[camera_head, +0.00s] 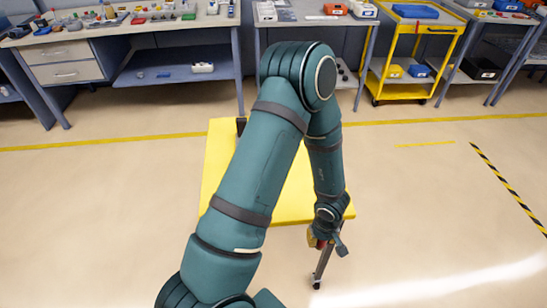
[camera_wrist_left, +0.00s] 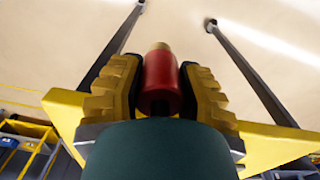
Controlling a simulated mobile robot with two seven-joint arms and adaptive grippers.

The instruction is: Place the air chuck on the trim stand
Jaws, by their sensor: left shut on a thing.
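My left gripper (camera_head: 325,243) hangs at the near right edge of the yellow table in the head view. In the left wrist view its ridged yellow fingers (camera_wrist_left: 160,92) are shut on a red cylinder with a brass-coloured tip, which looks like the air chuck (camera_wrist_left: 162,78). In the head view the held thing is mostly hidden and too small to make out. A small dark upright piece (camera_head: 241,125) stands at the table's far left edge; I cannot tell whether it is the trim stand. My left arm hides much of the table. My right gripper is not in view.
The yellow table (camera_head: 217,160) has thin dark legs. Workbenches (camera_head: 150,26) with small parts and a yellow cart (camera_head: 399,55) with blue bins line the back. Open floor (camera_head: 440,205) lies to the right, with yellow and striped tape lines.

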